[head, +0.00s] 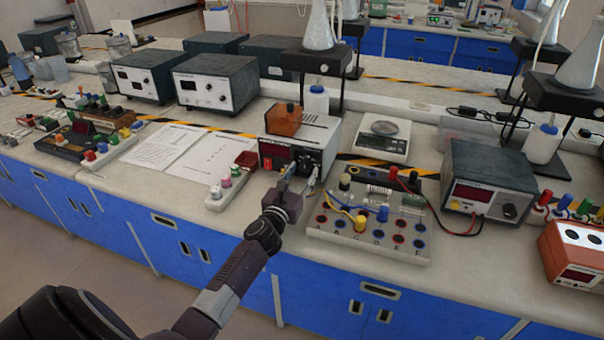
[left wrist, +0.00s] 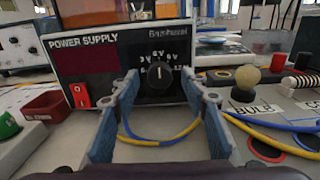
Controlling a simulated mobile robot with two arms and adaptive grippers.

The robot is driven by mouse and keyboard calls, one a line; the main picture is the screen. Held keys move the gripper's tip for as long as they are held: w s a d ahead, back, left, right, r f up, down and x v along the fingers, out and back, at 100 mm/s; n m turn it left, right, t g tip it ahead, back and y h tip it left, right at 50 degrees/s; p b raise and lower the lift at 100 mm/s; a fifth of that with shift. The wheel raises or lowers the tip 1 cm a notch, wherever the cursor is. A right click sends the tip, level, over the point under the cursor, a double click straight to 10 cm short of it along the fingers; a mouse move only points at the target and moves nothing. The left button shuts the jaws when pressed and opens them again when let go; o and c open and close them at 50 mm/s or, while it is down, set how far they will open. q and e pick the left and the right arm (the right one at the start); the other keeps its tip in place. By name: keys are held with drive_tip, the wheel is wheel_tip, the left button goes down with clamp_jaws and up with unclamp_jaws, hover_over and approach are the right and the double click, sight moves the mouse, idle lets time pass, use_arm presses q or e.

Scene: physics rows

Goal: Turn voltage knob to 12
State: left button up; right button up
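The power supply (head: 318,158) is a white and dark box on the bench. In the left wrist view its dark front reads "POWER SUPPLY" (left wrist: 82,44). Its round black voltage knob (left wrist: 160,76) has a white mark pointing about straight up, with voltage labels over it; I cannot read them all surely. My left gripper (head: 297,178) is in front of the panel. In the left wrist view its two blue-grey fingers (left wrist: 160,88) are apart, one on each side of the knob, with visible gaps to it. My right gripper is not in view.
A red switch (left wrist: 80,95) is left of the knob. Yellow and blue wires (left wrist: 160,140) cross between the fingers. The circuit board (head: 372,240) with a bulb stands to the right. An orange block (head: 284,119) sits on the supply. Papers (head: 178,150) lie left.

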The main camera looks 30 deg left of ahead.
use_arm(q)
clamp_jaws()
drive_tip(key=m+p, duration=0.1)
drive_tip(key=m, duration=0.2)
drive_tip(key=m+p, duration=0.1)
drive_tip(key=m, duration=0.3)
drive_tip(key=shift+m, duration=0.3)
drive_tip(key=m+p, duration=0.1)
drive_tip(key=m, duration=0.3)
drive_tip(key=shift+f+m+p, duration=0.1)
drive_tip(key=shift+m+p, duration=0.25)
drive_tip(key=shift+m, duration=1.75)
